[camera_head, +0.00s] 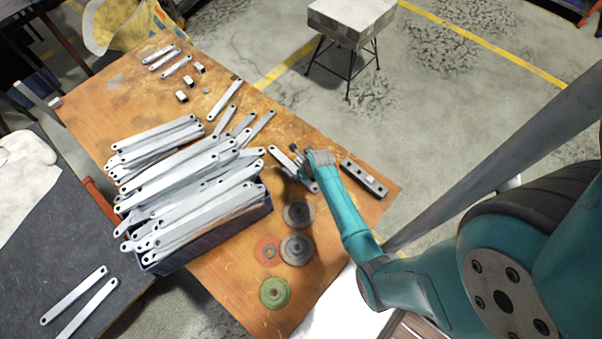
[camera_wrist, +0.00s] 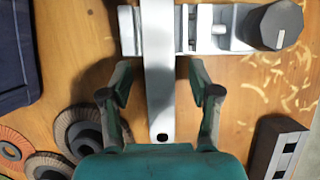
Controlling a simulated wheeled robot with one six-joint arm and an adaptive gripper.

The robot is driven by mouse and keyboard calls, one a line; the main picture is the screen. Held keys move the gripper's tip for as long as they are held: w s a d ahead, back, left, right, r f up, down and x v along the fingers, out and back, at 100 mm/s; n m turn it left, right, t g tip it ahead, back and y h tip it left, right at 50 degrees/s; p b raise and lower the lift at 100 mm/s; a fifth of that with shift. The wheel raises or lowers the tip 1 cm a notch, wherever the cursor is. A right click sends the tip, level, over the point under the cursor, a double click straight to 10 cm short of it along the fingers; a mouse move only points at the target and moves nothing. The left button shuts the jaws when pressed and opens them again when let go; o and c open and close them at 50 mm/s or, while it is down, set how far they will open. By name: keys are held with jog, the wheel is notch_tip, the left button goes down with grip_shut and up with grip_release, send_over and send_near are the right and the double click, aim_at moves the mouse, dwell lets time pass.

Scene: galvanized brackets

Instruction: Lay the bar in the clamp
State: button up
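A flat light-grey bar (camera_wrist: 159,85) with a hole at its near end runs up the middle of the wrist view. It crosses the pale metal clamp (camera_wrist: 205,30), between the clamp's left end block and its right-hand jaw parts. I cannot tell how deep it sits. The clamp has a dark faceted knob (camera_wrist: 275,25) at right. My gripper (camera_wrist: 160,75) is open, one finger on each side of the bar, with visible gaps to it. In the head view my gripper (camera_head: 300,172) is low over the table beside the bar (camera_head: 279,156); the arm partly hides the clamp.
A dark blue crate (camera_head: 210,238) heaped with similar bars stands left on the wooden table (camera_head: 222,290). Several abrasive discs (camera_head: 297,249) lie near the front edge. A slotted metal block (camera_head: 364,178) lies right of my gripper. Small parts (camera_head: 182,96) lie at the far end.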

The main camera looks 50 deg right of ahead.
jog(key=shift+r, duration=0.1)
jog(key=v, duration=1.1)
jog(key=shift+s+r, duration=0.15)
jog(key=shift+r, duration=0.25)
jog(key=s+a+r+n+t+h, duration=0.1)
jog(key=s+a+r+n+t, duration=0.15)
jog(key=s+a+n, duration=0.55)
jog(key=s+a+r+n+t+h, duration=0.1)
jog(key=s+a+r+n+t, duration=0.15)
jog(key=s+a+n, duration=0.6)
jog(key=s+a+r+n+t, duration=0.1)
jog(key=s+r+n, duration=0.2)
jog(key=r+n, duration=0.4)
jog(key=s+a+r+n+t+y, duration=0.1)
jog(key=s+a+r+n+t, duration=0.1)
jog(key=r+n, duration=0.4)
jog(key=s+a+r+n+t+y, duration=0.1)
jog(key=s+r+n, duration=0.4)
jog(key=r, duration=0.5)
jog(key=a+n+t, duration=0.1)
jog(key=n, duration=0.1)
jog(key=shift+r+n, duration=0.2)
jog(key=shift+n, duration=0.15)
